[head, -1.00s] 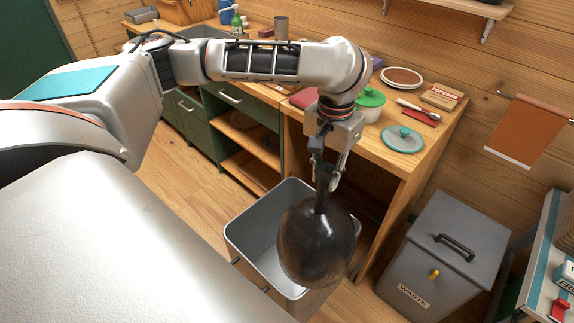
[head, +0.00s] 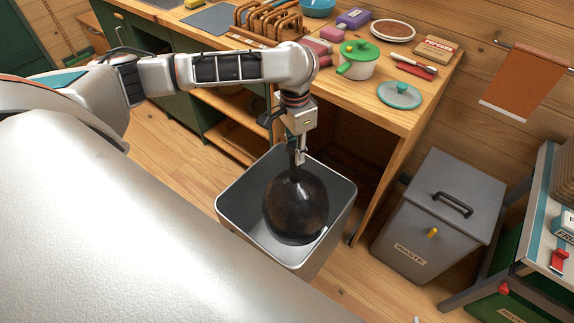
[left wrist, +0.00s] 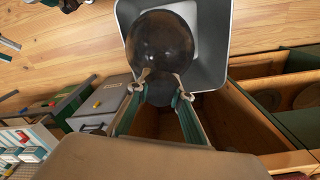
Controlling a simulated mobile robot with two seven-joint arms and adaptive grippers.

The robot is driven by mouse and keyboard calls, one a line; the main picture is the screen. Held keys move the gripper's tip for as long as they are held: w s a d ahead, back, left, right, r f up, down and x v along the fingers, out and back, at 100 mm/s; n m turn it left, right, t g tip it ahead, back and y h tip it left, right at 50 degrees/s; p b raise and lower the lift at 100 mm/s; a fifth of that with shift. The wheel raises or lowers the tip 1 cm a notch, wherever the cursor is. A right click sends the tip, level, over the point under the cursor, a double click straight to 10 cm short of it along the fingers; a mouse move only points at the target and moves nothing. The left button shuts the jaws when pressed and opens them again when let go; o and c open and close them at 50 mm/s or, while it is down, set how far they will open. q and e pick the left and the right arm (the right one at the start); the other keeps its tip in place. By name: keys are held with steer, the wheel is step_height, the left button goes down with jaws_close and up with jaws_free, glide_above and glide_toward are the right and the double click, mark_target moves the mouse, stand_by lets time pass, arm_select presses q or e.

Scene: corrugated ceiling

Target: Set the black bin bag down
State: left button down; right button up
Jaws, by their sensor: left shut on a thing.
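The black bin bag (head: 296,212) is a round, dark, shiny bag with a narrow neck. My left gripper (head: 299,158) is shut on that neck from above, and the bag hangs below it. The bag is within the outline of an open grey bin (head: 238,212); I cannot tell how deep it sits or whether it touches the bottom. In the left wrist view, the bag (left wrist: 160,45) is beyond the two fingers of my left gripper (left wrist: 163,85), with the bin's pale interior (left wrist: 208,35) around it. My right gripper is not in view.
A lidded grey waste bin (head: 418,235) stands to the right. A wooden counter (head: 400,110) behind carries a green-lidded pot (head: 358,62), a glass lid (head: 399,95) and other kitchen items. A side table (head: 545,240) is at the far right. Wooden floor shows between the bins.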

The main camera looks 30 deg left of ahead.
mark_target(276, 182)
arm_select(q)
steer(key=a+f+m+b, duration=0.1)
steer(key=f, duration=0.3)
steer(key=s+a+f+m+b, duration=0.1)
steer(key=a+f, duration=0.1)
steer(key=f, duration=0.3)
steer(key=s+a+f+m+b, duration=0.1)
steer(key=a+f+m, duration=0.1)
steer(key=f, duration=0.3)
steer(key=shift+f, duration=0.2)
steer(key=shift+a+f, duration=0.15)
steer(key=shift+f, duration=0.25)
steer(key=shift+m, duration=0.3)
step_height(276, 182, down, 20)
steer(key=b, duration=0.7)
steer(key=shift+s+f, duration=0.15)
steer(key=shift+f, duration=0.05)
steer(key=shift+r, duration=0.15)
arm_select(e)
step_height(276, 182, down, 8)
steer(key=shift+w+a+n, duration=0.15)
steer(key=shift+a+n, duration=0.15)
arm_select(q)
steer(key=c, duration=1.8)
jaws_free()
steer(key=shift+f, duration=0.2)
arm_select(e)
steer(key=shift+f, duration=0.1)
